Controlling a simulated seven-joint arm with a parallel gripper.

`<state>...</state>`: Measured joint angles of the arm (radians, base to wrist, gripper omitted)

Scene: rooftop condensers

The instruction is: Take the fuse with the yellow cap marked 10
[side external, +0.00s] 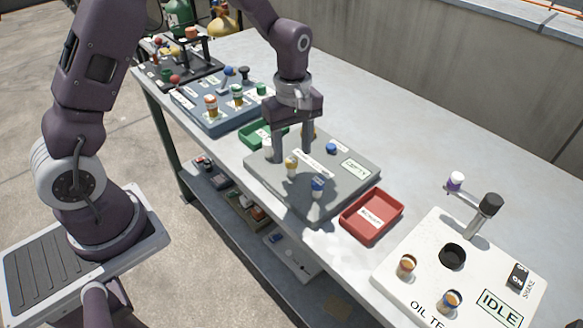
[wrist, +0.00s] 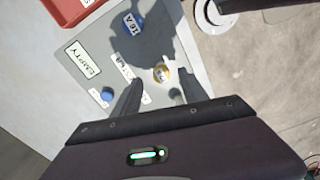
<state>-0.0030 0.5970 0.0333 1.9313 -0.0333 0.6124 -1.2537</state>
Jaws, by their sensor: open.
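The yellow-capped fuse (side external: 291,163) stands upright on the grey fuse board (side external: 262,176), near its front edge. In the wrist view the yellow cap (wrist: 161,73) lies between my two fingers, with a mark too small to read surely. My gripper (side external: 292,152) is open and points down over the board, with its fingers on either side of the fuse in the picture. I cannot tell whether either finger touches it. A fuse with a blue cap (wrist: 132,24), marked 16 A, stands close by on the board.
A second blue piece (side external: 331,148) and a label reading EMPTY (wrist: 83,60) are on the board. A red tray (side external: 371,216) lies to the right and a green tray (side external: 262,134) behind. A white oil test panel (side external: 400,285) stands further right. The table's far side is clear.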

